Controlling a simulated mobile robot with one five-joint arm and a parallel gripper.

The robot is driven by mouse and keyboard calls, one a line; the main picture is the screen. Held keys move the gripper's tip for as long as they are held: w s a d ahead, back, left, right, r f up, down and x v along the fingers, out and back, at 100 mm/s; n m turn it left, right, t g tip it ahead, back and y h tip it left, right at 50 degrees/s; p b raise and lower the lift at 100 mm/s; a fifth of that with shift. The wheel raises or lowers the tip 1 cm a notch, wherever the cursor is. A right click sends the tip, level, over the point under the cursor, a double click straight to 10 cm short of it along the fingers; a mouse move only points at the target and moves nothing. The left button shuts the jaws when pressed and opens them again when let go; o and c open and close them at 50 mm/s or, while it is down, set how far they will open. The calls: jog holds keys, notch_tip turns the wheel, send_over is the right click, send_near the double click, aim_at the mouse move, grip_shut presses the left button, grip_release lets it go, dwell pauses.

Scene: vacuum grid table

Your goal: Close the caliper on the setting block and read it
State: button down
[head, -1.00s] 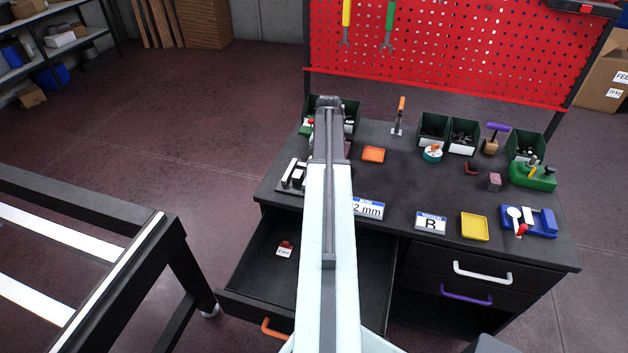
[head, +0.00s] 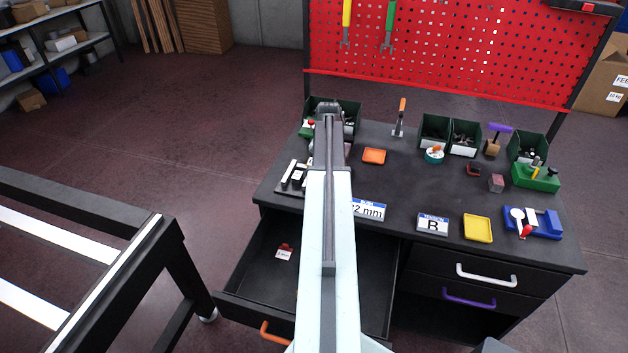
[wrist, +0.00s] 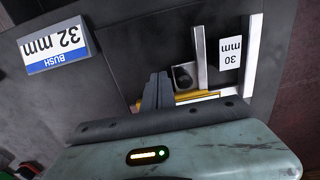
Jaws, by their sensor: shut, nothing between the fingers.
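In the wrist view my gripper (wrist: 157,90) is shut and empty, its dark fingers together beside a dark round knob (wrist: 183,77). Whether they touch the knob I cannot tell. To the right, two pale upright bars, apparently the caliper's jaws (wrist: 199,55), stand on either side of a white piece marked "30 mm" (wrist: 231,52), apparently the setting block. A gap shows between block and bars. A yellow strip and a pale scale-like part are partly hidden by my gripper. In the head view the fixture (head: 291,182) is at the table's left edge, partly behind my arm.
A "BUSH 32 mm" card (wrist: 55,45) stands left of the fixture. An open drawer (head: 262,275) juts out below, holding a red tagged item (head: 285,252). An orange tray (head: 374,156), yellow tray (head: 478,229) and green bins (head: 433,128) are farther right.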

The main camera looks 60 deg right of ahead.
jog(key=shift+w+a, duration=0.3)
jog(key=shift+w, duration=0.65)
jog(key=shift+w+a, duration=0.3)
jog(key=shift+w, duration=0.6)
jog(key=shift+s, duration=0.2)
dwell(0.7)
jog(key=shift+s+d, duration=0.2)
jog(key=shift+s, duration=0.25)
notch_tip(320, 180, up, 7)
jog(key=p, duration=0.7)
jog(key=shift+r, duration=0.1)
